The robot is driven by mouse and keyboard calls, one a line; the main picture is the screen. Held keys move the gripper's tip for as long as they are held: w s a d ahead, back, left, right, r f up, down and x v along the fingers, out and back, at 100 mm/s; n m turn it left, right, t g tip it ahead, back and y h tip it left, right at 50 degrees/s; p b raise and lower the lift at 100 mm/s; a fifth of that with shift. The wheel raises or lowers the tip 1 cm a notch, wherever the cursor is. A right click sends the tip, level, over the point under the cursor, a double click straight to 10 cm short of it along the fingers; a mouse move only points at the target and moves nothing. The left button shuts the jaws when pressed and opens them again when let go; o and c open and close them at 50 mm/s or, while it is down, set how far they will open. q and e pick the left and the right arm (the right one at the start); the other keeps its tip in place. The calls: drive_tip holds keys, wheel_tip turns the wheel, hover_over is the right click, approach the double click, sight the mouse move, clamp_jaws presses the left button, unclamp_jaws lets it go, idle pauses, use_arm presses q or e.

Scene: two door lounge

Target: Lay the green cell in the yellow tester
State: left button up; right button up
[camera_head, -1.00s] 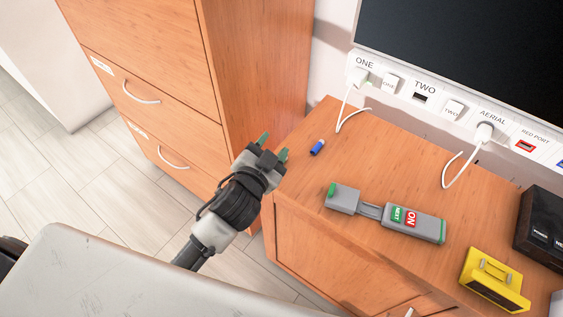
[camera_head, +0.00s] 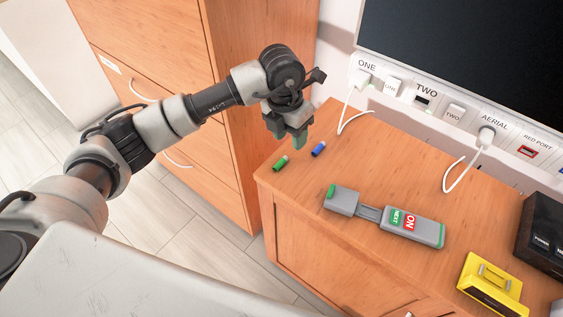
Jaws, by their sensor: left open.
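The green cell (camera_head: 281,162) lies on the wooden cabinet top near its left end. The yellow tester (camera_head: 490,284) stands at the front right of the same top, with a cradle on its upper face. My left gripper (camera_head: 289,140) hangs with its green-tipped fingers pointing down, open and empty, just above and behind the green cell. It is apart from the cell in the picture. My right gripper is not in view.
A blue cell (camera_head: 318,149) lies right of the green one. A grey remote (camera_head: 388,214) with its cover slid out lies mid-top. A black box (camera_head: 543,232) stands at the right. White cables (camera_head: 345,122) hang from the wall sockets. A tall drawer cabinet (camera_head: 240,100) stands on the left.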

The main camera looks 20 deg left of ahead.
sight(282, 160)
use_arm(q)
drive_tip(key=shift+y, duration=0.7)
drive_tip(key=f, duration=0.3)
drive_tip(key=a+f, duration=0.1)
drive_tip(key=f, duration=0.2)
drive_tip(key=w+a+f, duration=0.1)
drive_tip(key=f, duration=0.3)
drive_tip(key=shift+f+p, duration=0.1)
drive_tip(key=shift+p, duration=0.25)
drive_tip(key=shift+c, duration=0.4)
clamp_jaws()
